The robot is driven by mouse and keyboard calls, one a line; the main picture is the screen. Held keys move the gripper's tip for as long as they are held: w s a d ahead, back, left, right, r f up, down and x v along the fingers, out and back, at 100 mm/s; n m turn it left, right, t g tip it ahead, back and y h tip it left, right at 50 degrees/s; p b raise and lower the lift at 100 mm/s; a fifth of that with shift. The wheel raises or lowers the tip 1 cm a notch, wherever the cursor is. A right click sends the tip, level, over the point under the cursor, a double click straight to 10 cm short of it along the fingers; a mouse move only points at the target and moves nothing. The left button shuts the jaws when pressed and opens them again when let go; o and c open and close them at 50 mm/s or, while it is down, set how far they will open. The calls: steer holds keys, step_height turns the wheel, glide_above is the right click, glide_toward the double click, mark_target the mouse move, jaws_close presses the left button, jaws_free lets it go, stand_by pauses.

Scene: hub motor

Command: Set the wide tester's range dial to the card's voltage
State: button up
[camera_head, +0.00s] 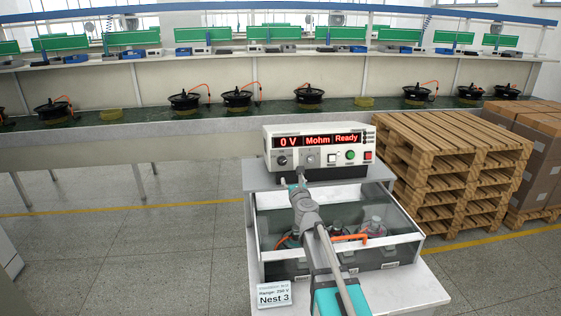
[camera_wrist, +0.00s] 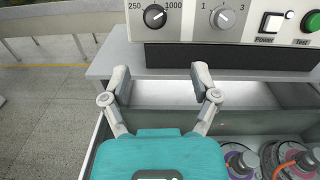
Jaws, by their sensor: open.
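The wide tester (camera_head: 318,150) stands on a shelf behind the test box, its red display reading "0 V", "Mohm" and "Ready". Its black range dial (camera_wrist: 155,16) is at the top of the wrist view, between the marks 250 on the left and 1000 on the right. The dial's white mark seems to lean to the upper right; its exact setting is unclear. The card (camera_head: 275,296) reads "Range: 250 V" and "Nest 3". My gripper (camera_wrist: 160,82) is open and empty, below and in front of the dial, apart from it.
A grey dial (camera_wrist: 224,17) marked 1 and 3 sits right of the range dial, then a Power button (camera_wrist: 271,22) and green Test button (camera_wrist: 312,21). The open test box (camera_head: 390,253) holding motors lies below. Wooden pallets (camera_head: 450,165) stand close on the right.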

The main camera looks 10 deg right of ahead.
mark_target(283, 162)
steer(key=shift+a, duration=0.25)
steer(key=shift+w+a, duration=0.1)
steer(key=shift+w, duration=0.1)
steer(key=w, duration=1.3)
steer(key=shift+w+a, duration=0.15)
steer(key=shift+w, duration=0.05)
steer(key=c, duration=1)
steer(key=shift+d, duration=0.2)
jaws_close()
steer(key=shift+a, duration=0.15)
